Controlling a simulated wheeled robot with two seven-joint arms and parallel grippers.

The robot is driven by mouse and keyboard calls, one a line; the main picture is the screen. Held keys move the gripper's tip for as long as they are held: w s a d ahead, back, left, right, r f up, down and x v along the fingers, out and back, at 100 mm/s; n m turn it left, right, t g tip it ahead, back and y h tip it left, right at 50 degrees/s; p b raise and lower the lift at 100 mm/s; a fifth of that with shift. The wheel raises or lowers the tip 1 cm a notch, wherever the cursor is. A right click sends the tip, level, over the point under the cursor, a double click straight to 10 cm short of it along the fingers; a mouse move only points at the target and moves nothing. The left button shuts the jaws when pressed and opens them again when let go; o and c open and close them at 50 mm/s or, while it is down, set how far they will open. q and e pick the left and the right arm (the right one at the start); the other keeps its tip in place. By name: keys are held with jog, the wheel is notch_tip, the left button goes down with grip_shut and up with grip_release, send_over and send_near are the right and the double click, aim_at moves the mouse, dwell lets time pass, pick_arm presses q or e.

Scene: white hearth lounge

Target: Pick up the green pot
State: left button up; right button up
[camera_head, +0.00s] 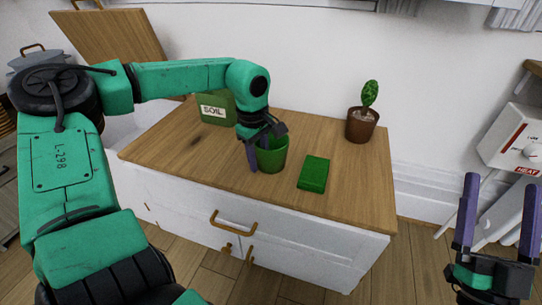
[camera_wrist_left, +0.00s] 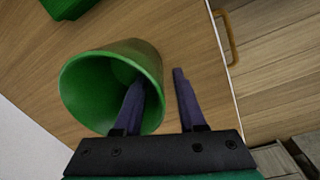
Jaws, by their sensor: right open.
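The green pot (camera_head: 273,162) stands upright on the wooden cabinet top, near its front edge. In the left wrist view the pot (camera_wrist_left: 85,97) shows its round open mouth and looks empty inside. My left gripper (camera_head: 262,158) is down at the pot from above. In the left wrist view its fingers (camera_wrist_left: 157,78) straddle the pot wall, one inside the mouth and one outside, with small gaps to the wall. The finger inside is partly hidden by the arm in the head view. My right gripper (camera_head: 502,187) is open and empty at the lower right, away from the cabinet.
A green block (camera_head: 313,174) lies right of the pot on the cabinet top (camera_head: 345,198). A green soil box (camera_head: 216,108) stands behind left, and a brown pot with a cactus (camera_head: 362,125) behind right. A white heater (camera_head: 515,140) is at the right.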

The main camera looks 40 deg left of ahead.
pick_arm(q)
grip_shut()
dwell(1.4)
